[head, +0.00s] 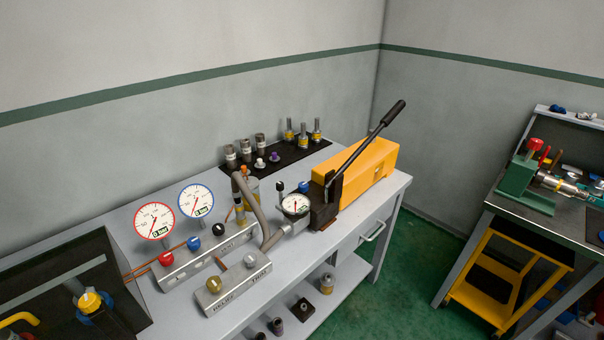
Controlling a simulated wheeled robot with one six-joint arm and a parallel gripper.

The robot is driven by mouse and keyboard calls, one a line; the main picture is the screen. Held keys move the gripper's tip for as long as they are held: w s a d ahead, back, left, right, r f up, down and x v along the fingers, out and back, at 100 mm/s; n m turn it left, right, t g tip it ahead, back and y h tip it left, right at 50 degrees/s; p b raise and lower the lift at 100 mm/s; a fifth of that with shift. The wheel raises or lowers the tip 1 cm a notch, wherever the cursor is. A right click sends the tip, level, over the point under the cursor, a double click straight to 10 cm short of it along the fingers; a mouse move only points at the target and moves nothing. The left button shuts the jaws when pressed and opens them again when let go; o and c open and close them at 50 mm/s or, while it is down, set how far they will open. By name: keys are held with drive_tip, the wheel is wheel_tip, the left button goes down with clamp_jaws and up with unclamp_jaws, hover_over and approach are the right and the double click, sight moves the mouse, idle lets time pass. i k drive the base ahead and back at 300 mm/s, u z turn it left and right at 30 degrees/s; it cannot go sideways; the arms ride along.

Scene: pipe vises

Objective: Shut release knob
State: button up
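A yellow hand pump (362,172) with a long black lever (372,136) stands at the right end of the grey workbench. At its dark front block are a blue knob (305,187), a small black-topped knob (280,187) and a dial gauge (295,204). A valve block (205,258) carries red (194,243), blue (193,257) and black (218,230) knobs. A labelled block (233,287) in front has a gold knob (213,285) and a silver knob (250,260). I cannot tell which knob is the release knob, or any knob's setting. My gripper is not in view.
Two round gauges, red-rimmed (154,220) and blue-rimmed (196,201), stand behind the valve block. A grey hose (252,208) arches beside the pump. Fittings stand on a black mat (272,165). A second bench (558,225) is at right, with green floor (410,260) between.

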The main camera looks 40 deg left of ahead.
sight(303, 186)
drive_tip(key=u, duration=0.7)
drive_tip(key=i, duration=0.9)
drive_tip(key=u, duration=1.05)
